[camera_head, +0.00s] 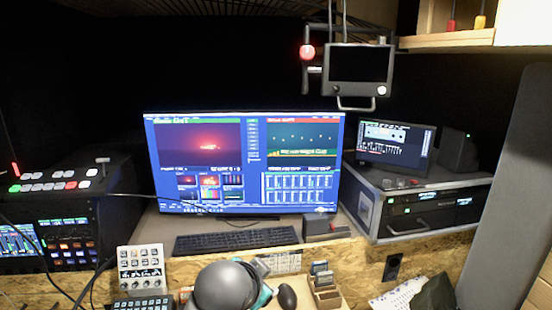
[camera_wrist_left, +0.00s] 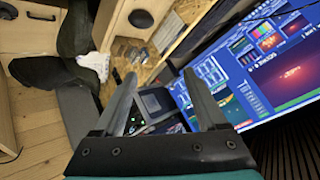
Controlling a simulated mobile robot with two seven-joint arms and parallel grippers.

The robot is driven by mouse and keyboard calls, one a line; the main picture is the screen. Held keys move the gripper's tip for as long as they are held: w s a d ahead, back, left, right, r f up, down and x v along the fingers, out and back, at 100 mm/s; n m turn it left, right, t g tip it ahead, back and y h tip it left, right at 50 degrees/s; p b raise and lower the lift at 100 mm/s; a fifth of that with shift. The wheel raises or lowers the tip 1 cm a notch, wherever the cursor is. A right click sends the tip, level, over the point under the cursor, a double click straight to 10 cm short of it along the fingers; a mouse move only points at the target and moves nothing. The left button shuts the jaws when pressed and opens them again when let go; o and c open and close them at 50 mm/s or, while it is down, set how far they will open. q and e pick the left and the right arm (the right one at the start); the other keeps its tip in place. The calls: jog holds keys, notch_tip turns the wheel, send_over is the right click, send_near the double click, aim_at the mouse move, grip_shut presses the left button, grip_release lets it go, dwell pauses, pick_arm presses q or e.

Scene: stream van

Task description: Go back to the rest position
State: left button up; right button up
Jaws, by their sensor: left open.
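My left gripper (camera_wrist_left: 160,74) shows in the left wrist view with its two grey fingers wide apart. Nothing is between the fingers. Beyond them are the desk equipment and the lit monitor (camera_wrist_left: 258,70), which appears tilted in that view. My right gripper is in neither view.
The monitor (camera_head: 200,165) stands behind a black keyboard (camera_head: 235,240). A control console (camera_head: 60,225) is at left; a rack case (camera_head: 425,207) is at right. A small screen (camera_head: 358,68) hangs above. A black mouse (camera_head: 287,297) and a small box (camera_head: 324,284) are in front.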

pick_arm(q)
jog(key=s+a+f+n+g+y, duration=0.15)
jog(key=s+a+f, duration=0.3)
jog(key=s, duration=0.45)
jog(key=s+a+f+n+g, duration=0.2)
jog(key=s+a+f+n, duration=0.15)
jog(key=s+f, duration=0.45)
jog(key=s+a+f+n+g, duration=0.25)
jog(key=s+a, duration=0.25)
jog(key=s, duration=0.6)
notch_tip(320, 180, down, 26)
jog(key=s+g+b, duration=0.1)
jog(key=b, duration=0.4)
jog(key=s+a+f+b, duration=0.1)
jog(key=s+f+b, duration=0.1)
jog(key=s+f, duration=0.6)
jog(key=s+a+f+g+b, duration=0.1)
jog(key=s+f+b, duration=0.2)
jog(key=s+f, duration=0.5)
notch_tip(320, 180, down, 4)
jog(key=shift+a+f+m, duration=0.25)
jog(key=shift+m, duration=0.1)
jog(key=shift+s+b, duration=0.1)
jog(key=shift+b, duration=0.2)
